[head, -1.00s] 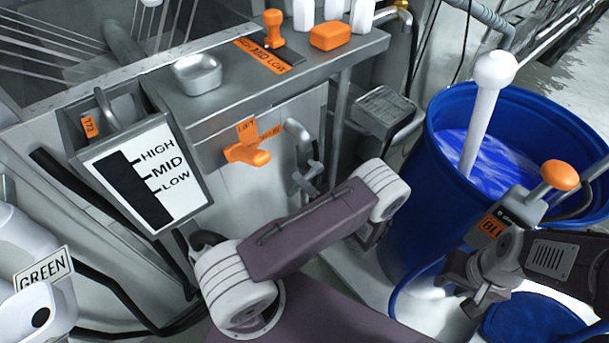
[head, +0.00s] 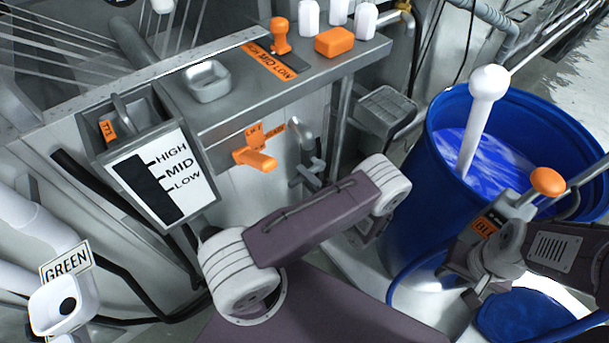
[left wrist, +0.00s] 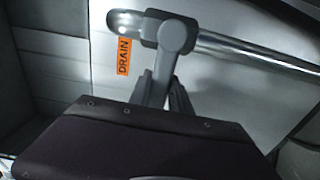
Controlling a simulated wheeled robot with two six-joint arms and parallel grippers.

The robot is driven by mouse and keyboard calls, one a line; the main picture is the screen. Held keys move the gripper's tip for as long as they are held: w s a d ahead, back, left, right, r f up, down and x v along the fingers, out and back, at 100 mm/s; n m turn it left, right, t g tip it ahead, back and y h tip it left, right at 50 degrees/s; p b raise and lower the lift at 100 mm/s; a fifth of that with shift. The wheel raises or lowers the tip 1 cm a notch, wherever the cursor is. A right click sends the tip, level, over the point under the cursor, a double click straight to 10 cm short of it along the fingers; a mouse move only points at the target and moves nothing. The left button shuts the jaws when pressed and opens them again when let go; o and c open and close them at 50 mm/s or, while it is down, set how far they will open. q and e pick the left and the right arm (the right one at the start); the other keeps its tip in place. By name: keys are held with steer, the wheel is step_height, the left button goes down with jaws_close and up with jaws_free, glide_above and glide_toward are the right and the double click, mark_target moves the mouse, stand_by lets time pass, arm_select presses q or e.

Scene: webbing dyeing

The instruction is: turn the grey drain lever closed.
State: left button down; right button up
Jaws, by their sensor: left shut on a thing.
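The grey drain lever (left wrist: 158,68) shows in the left wrist view beside the orange DRAIN label (left wrist: 124,56). Its arm hangs down from a round grey hub in front of a chrome pipe. My left gripper (left wrist: 172,98) is shut on the lever's lower part; its body hides the lower end. In the head view, the grey lever fittings (head: 303,132) are beside the bench's front panel, and my purple arm link covers most of the left gripper. My right gripper (head: 470,287) is by the blue barrel at the right; its fingers are too unclear to read.
The bench (head: 225,112) has an orange handle (head: 256,159) on its front. A level sign (head: 158,178) and a GREEN tag (head: 66,262) are at left. The blue barrel (head: 412,220) with blue liquid stands at right. Hoses and pipes crowd the floor.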

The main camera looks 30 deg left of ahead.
arm_select(q)
steer(key=c, duration=1.2)
jaws_free()
steer(key=shift+d, duration=0.15)
steer(key=v, duration=0.8)
steer(key=shift+s+d+p, duration=0.25)
steer(key=shift+d+p, duration=0.1)
